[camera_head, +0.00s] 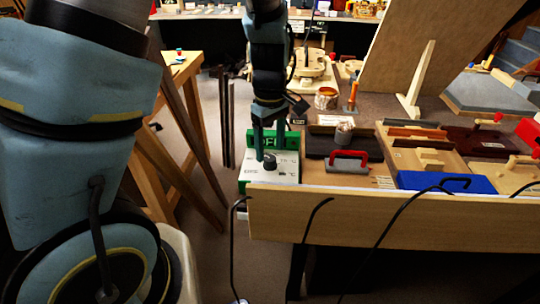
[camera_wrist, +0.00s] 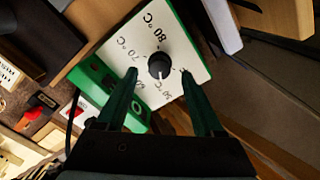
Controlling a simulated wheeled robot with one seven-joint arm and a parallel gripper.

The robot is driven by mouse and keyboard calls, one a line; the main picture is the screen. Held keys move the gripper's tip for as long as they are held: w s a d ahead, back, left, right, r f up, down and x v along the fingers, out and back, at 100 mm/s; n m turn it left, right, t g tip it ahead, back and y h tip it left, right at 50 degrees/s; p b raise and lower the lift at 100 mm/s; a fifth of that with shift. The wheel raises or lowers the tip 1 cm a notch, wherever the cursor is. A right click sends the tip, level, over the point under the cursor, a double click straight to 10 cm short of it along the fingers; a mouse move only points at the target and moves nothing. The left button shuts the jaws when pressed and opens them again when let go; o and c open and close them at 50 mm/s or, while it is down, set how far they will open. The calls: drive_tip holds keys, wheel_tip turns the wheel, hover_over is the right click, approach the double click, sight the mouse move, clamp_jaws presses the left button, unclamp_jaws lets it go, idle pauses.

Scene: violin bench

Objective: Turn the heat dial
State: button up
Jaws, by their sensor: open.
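The heat dial (camera_wrist: 159,66) is a black round knob on the white face of a green-edged control box (camera_wrist: 118,40). Temperature marks such as 70 °C and 80 °C are printed around it. In the head view the dial (camera_head: 269,160) is on the box (camera_head: 284,178) at the left end of the bench. My gripper (camera_wrist: 160,72) is open, its two green fingers pointing at the face on either side of the dial. In the head view my gripper (camera_head: 269,155) is directly above the dial. I cannot tell whether a finger touches the knob.
A wooden board (camera_head: 390,220) runs along the bench's front edge, with black hooked rods before it. Right of the box are a red-handled block (camera_head: 347,161), a blue case (camera_head: 445,182) and several wooden pieces. A wooden trestle (camera_head: 190,130) stands left.

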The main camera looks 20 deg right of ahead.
sight(270, 158)
drive_tip(key=shift+f, duration=1.55)
clamp_jaws()
